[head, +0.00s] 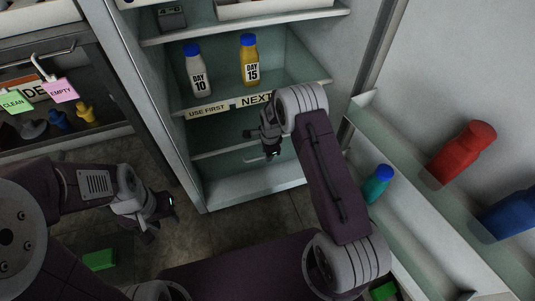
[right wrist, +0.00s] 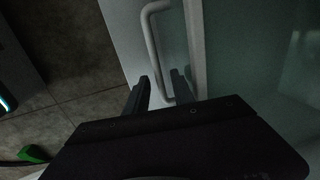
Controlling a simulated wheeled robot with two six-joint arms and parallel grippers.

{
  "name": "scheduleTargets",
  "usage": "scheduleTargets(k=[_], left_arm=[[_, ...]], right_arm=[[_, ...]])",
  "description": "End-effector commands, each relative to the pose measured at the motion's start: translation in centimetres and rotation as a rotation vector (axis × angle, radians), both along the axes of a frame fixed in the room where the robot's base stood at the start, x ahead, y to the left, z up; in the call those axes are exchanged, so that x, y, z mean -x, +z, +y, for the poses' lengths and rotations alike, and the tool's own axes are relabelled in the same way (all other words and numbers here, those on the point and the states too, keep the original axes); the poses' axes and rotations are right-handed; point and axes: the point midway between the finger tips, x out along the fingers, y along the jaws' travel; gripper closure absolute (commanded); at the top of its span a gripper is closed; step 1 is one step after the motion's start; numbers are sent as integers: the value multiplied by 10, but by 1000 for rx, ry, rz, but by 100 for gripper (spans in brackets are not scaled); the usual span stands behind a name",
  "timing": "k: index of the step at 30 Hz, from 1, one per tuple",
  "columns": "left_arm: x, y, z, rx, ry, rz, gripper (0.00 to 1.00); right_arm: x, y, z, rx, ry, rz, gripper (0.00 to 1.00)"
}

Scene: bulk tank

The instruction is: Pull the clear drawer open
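The clear drawer (head: 222,167) is low in the open fridge, below the labelled shelf, and looks shut. Its pale bar handle (right wrist: 152,42) shows in the right wrist view, on the clear front panel. My right gripper (head: 268,142) is in front of the drawer, and my right arm hides part of it. In the right wrist view its two fingers (right wrist: 161,80) are apart, with the lower part of the handle between them; contact cannot be made out. My left gripper (head: 160,219) is open and empty above the floor, left of the fridge.
A white-labelled bottle (head: 198,72) and a yellow bottle (head: 249,62) stand on the shelf above. The open fridge door at right holds a red bottle (head: 462,152), a teal bottle (head: 377,184) and a blue bottle (head: 513,213). The floor before the fridge is mostly clear.

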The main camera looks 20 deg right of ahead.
Motion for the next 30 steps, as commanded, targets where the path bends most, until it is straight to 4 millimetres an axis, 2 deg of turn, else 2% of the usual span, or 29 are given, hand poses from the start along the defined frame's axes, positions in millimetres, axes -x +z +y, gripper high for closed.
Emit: scheduleTargets(k=[1, 3, 30], left_arm=[[0, 0, 0, 0, 0, 0, 64], [0, 0, 0, 0, 0, 0, 64], [0, 0, 0, 0, 0, 0, 64]], right_arm=[[0, 0, 0, 0, 0, 0, 87], [0, 0, 0, 0, 0, 0, 100], [0, 0, 0, 0, 0, 0, 100]])
